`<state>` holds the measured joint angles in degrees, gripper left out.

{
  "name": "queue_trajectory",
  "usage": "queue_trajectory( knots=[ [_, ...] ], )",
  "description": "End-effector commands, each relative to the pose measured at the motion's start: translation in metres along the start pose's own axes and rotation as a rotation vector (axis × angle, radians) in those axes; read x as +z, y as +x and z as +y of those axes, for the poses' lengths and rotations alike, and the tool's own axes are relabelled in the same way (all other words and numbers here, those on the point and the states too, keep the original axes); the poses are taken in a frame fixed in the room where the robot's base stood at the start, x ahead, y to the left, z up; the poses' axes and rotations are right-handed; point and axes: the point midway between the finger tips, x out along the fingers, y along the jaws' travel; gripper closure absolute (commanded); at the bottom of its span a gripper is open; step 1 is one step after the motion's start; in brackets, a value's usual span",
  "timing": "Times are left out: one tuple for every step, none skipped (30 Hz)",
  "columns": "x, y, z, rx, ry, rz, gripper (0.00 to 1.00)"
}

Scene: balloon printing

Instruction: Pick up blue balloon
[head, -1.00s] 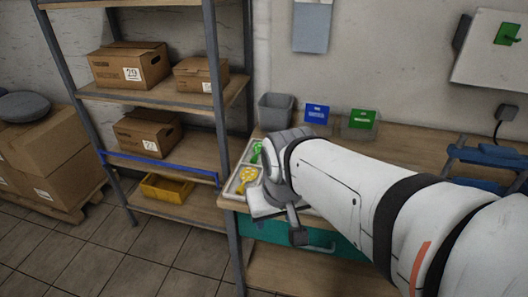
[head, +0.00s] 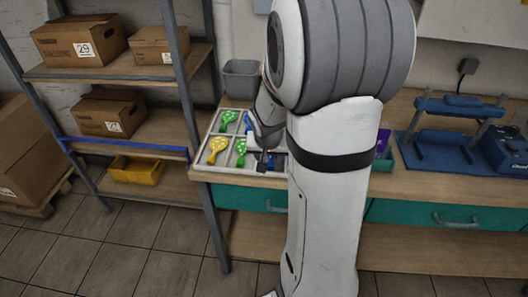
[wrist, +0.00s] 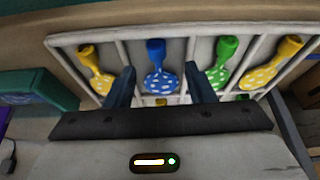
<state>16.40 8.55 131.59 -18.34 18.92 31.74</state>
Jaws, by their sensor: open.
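The blue balloon (wrist: 160,80), with white spots, lies in a compartment of the white divided tray (wrist: 65,41) in the wrist view. My gripper (wrist: 159,69) is open, with one finger on each side of the blue balloon in that view. The fingers look apart from it, and I cannot tell the height between them. In the head view my gripper (head: 262,163) is at the right part of the tray, and my arm hides much of that side.
A yellow balloon (wrist: 96,70) lies left of the blue one; a green balloon (wrist: 222,65) lies to its right. Tray dividers separate them. A grey bin (head: 241,80) stands behind the tray. A blue stand (head: 445,145) is at the right of the table.

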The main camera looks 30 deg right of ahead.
Motion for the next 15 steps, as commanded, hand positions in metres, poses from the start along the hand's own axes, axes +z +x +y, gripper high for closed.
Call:
queue_trajectory(
  knots=[
    [0.001, 0.005, 0.001, 0.001, 0.0, -0.004, 0.51],
    [0.001, 0.008, 0.001, 0.001, 0.001, -0.003, 0.51],
    [0.002, 0.013, 0.002, 0.001, 0.001, -0.003, 0.51],
    [0.002, 0.017, 0.002, 0.002, 0.0, -0.005, 0.51],
    [0.003, 0.022, 0.003, 0.002, 0.0, -0.005, 0.51],
    [0.003, 0.028, 0.003, 0.002, 0.0, -0.005, 0.51],
    [0.004, 0.032, 0.004, 0.002, 0.0, -0.006, 0.51],
    [0.004, 0.037, 0.003, 0.001, -0.001, -0.004, 0.51],
    [0.004, 0.043, 0.003, 0.001, 0.0, -0.004, 0.51],
    [0.004, 0.046, 0.003, 0.001, 0.0, -0.004, 0.51],
    [0.003, 0.048, 0.003, 0.001, 0.0, -0.003, 0.51],
    [0.003, 0.05, 0.003, 0.001, 0.0, -0.002, 0.51],
    [0.003, 0.051, 0.003, 0.0, 0.0, -0.002, 0.51],
    [0.003, 0.052, 0.003, 0.0, 0.001, -0.002, 0.51],
    [0.003, 0.052, 0.003, 0.0, 0.001, -0.001, 0.51]
  ],
)
